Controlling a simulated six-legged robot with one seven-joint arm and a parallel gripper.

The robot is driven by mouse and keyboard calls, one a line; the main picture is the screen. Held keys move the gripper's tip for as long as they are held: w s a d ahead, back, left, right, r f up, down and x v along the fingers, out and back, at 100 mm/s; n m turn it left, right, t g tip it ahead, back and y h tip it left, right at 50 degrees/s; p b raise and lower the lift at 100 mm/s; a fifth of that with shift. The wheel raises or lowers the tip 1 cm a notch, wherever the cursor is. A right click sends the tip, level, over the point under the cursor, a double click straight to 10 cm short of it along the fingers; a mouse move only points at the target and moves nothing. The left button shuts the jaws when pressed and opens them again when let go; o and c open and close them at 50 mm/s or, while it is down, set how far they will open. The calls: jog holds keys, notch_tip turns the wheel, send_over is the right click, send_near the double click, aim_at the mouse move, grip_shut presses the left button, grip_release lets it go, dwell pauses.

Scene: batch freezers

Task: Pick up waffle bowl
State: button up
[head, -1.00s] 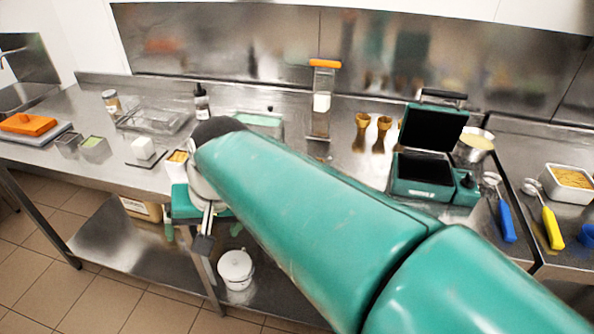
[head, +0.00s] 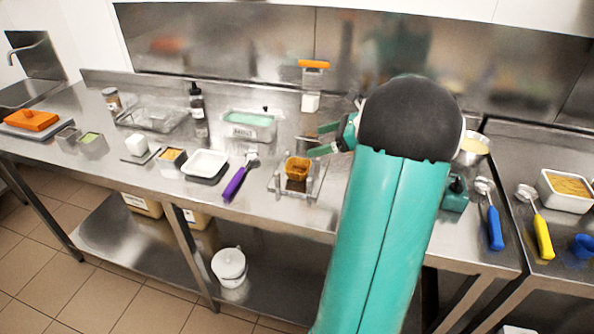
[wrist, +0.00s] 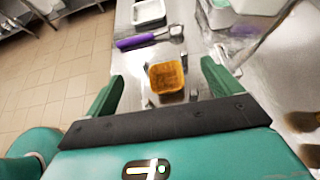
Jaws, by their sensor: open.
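The waffle bowl (head: 297,168) is a small square golden-brown cup. It sits upright on a small clear and metal stand (head: 283,187) near the counter's front edge. In the wrist view the waffle bowl (wrist: 166,78) lies between and beyond my two green fingers. My gripper (head: 324,140) is open and empty, just right of and behind the bowl in the head view. In the wrist view my gripper (wrist: 161,82) has its fingers spread wider than the bowl, and no touch shows.
A purple-handled scoop (head: 240,178) and a white tray (head: 205,163) lie left of the stand. A clear tub (head: 250,125) stands behind. Brown cone-like items (wrist: 302,122) show at the right of the wrist view. My arm hides the counter to the right.

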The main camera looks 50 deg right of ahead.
send_near(289, 169)
jog(key=x, duration=0.6)
jog(key=shift+w+a+f, duration=0.1)
jog(key=shift+w+f, duration=0.1)
jog(key=shift+w, duration=0.15)
jog(key=c, duration=1)
